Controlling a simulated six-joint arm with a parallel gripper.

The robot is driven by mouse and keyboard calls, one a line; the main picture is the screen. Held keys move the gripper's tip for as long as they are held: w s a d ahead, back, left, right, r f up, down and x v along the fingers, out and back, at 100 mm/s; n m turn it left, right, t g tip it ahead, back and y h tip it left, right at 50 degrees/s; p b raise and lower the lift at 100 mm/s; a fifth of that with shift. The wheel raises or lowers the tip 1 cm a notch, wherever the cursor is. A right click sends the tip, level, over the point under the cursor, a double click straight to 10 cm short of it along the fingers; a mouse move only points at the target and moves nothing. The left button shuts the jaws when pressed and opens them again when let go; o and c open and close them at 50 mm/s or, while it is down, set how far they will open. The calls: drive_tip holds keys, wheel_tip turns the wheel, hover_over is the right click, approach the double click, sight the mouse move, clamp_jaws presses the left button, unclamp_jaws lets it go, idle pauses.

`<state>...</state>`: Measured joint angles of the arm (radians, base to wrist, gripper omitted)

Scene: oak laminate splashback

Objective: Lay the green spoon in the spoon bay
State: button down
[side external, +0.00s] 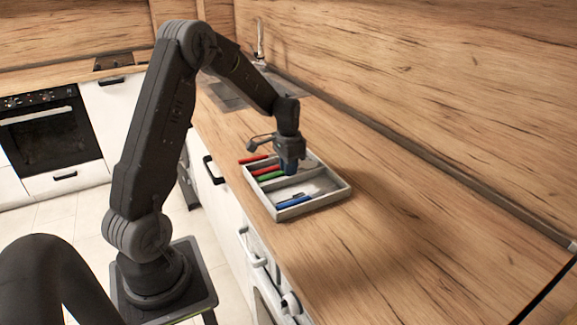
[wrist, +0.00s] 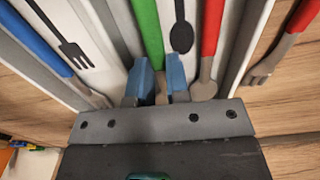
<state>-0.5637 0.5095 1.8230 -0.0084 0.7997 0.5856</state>
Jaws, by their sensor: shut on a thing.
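The green spoon (wrist: 147,30) runs between the blue fingertips of my gripper (wrist: 158,82), which is shut on it. Its head is hidden by the gripper. In the side external view my gripper (side external: 288,165) is low over the grey tray (side external: 320,198), and the green handle (side external: 270,177) shows at its left. The spoon bay, marked by a dark spoon picture (wrist: 182,35), is under the gripper. The green spoon lies along this bay, left of the picture. I cannot tell whether it touches the floor of the bay.
A red-handled spoon (wrist: 210,50) lies in the same bay, close right of my fingers. A blue-handled utensil (wrist: 35,38) lies in the bay with the fork picture (wrist: 72,50). A red-handled fork (wrist: 275,55) lies outside the tray on the wooden counter (side external: 400,240), which is clear to the right.

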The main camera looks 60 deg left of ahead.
drive_tip(key=shift+f, duration=0.55)
idle(0.4)
drive_tip(key=c, duration=1)
unclamp_jaws()
wheel_tip(320, 180, up, 14)
drive_tip(key=shift+f, duration=0.1)
